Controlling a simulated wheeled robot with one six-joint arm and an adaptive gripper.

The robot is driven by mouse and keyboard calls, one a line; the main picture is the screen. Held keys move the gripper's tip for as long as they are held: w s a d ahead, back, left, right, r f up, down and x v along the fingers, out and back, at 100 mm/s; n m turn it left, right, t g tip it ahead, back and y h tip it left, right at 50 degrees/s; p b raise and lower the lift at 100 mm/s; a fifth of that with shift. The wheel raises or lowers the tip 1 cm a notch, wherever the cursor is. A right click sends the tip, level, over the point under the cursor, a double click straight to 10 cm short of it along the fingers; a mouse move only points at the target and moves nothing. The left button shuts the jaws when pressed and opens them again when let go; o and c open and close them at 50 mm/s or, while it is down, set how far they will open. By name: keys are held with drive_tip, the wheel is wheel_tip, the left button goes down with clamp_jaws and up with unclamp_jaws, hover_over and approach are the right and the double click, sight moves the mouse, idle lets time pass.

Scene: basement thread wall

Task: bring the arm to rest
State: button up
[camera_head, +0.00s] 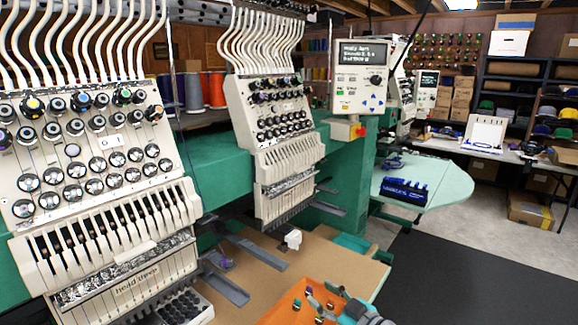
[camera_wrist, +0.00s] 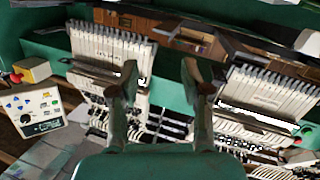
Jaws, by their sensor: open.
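My gripper (camera_wrist: 159,76) shows in the wrist view with its two fingers spread apart and nothing between them. Past the fingers is the green embroidery machine, turned over in this view, with one white needle head (camera_wrist: 108,45) to the left and another (camera_wrist: 268,92) to the right. I cannot tell how far the fingertips are from the machine. In the head view I cannot clearly make out my gripper; a grey shape (camera_head: 368,316) at the bottom edge may be part of my arm or something in the tray.
An orange tray (camera_head: 285,309) with small spools sits on the brown board (camera_head: 262,268) at the front. A white piece (camera_head: 293,239) stands on that board. Dark floor mat (camera_head: 440,280) is clear at right.

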drive_tip(key=s+d+f+m+t+h, duration=0.1)
drive_tip(key=s+d+f+m+h, duration=0.3)
drive_tip(key=s+f, duration=0.7)
drive_tip(key=s+d+f+m+h, duration=0.35)
drive_tip(key=s+f, duration=0.45)
drive_tip(key=s, duration=0.6)
drive_tip(key=s+d+r+m+h, duration=0.1)
drive_tip(key=s+r, duration=0.2)
drive_tip(key=s, duration=1)
drive_tip(key=s+d+r+m+h, duration=0.1)
drive_tip(key=s+r, duration=0.3)
drive_tip(key=s, duration=0.9)
drive_tip(key=shift+s+d+r+m+t, duration=0.25)
drive_tip(key=shift+m+t, duration=0.1)
drive_tip(key=shift+t, duration=0.05)
